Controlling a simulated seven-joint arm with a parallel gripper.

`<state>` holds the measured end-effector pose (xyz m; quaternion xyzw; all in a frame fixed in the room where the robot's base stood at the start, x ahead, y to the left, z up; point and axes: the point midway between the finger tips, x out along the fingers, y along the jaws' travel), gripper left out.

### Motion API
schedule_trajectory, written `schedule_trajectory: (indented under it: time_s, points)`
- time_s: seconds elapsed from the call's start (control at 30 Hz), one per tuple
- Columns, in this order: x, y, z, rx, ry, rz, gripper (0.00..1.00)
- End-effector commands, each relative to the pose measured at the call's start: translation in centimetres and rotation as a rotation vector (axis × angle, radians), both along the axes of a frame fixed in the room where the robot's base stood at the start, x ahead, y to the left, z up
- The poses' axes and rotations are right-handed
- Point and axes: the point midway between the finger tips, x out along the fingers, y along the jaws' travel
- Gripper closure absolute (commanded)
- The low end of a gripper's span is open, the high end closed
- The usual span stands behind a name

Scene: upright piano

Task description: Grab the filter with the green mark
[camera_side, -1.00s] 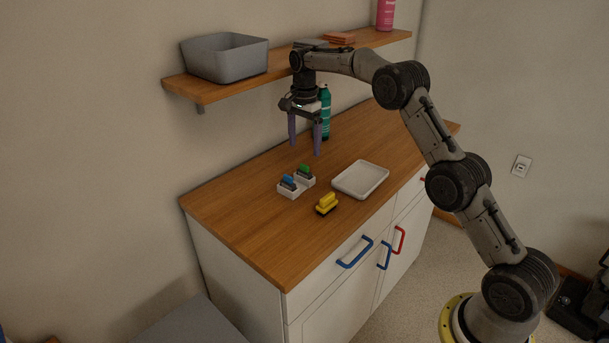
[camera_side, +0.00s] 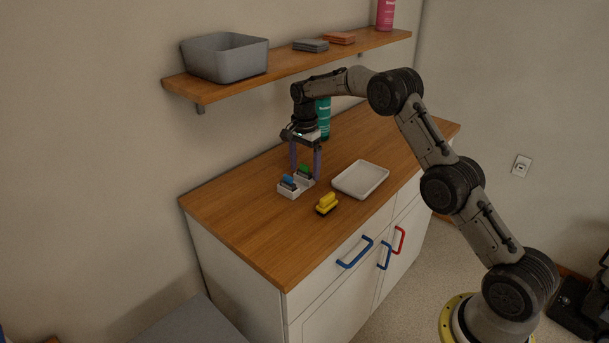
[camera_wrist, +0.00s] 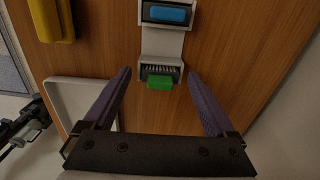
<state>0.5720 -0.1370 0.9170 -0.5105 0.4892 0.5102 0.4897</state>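The filter with the green mark (camera_side: 304,169) sits upright in one compartment of a small white holder (camera_side: 291,194) on the wooden counter. Its green top (camera_wrist: 159,82) also shows in the wrist view, midway between my fingers. A filter with a blue mark (camera_side: 288,180) sits in the other compartment; it also shows at the top of the wrist view (camera_wrist: 168,14). My gripper (camera_side: 305,176) points down over the holder. In the wrist view my gripper (camera_wrist: 158,78) is open, with a purple finger on each side of the green mark and clear gaps between; neither appears to touch it.
A yellow object on a dark base (camera_side: 326,203) stands in front of the holder. A white tray (camera_side: 343,190) lies to the right. A green bottle (camera_side: 323,118) stands behind my gripper. The counter's left part is clear. A shelf (camera_side: 280,70) with a grey bin (camera_side: 226,62) is above.

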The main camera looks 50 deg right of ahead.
Motion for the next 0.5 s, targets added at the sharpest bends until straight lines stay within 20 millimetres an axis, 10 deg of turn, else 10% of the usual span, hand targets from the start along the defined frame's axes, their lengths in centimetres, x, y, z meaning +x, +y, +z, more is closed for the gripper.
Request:
schedule_trajectory:
  time_s: [0.5]
  points:
    - [0.00, -0.01, 0.05, 0.000, 0.000, 0.000, 0.96]
